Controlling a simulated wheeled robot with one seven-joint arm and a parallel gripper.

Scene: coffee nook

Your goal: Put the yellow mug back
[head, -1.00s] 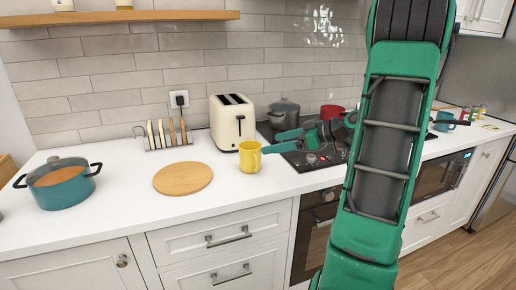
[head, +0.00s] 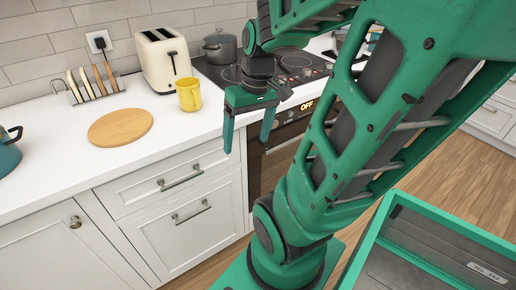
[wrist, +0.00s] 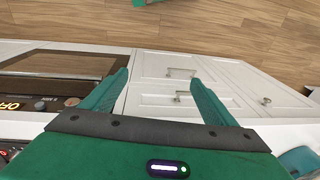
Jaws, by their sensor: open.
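The yellow mug (head: 188,94) stands upright on the white counter, just in front of the cream toaster. My gripper (head: 248,146) is open and empty, with its fingers pointing down in front of the counter's edge, to the right of the mug and apart from it. In the wrist view my gripper (wrist: 160,92) also shows its two fingers spread, with only cabinet fronts and floor between and beyond them. The mug does not show in the wrist view.
The toaster (head: 165,62) stands behind the mug, and a round wooden board (head: 120,127) lies to its left. A rack with plates (head: 92,86) is at the wall. The hob (head: 288,66) with a grey pot (head: 220,47) is to the right. The counter front is clear.

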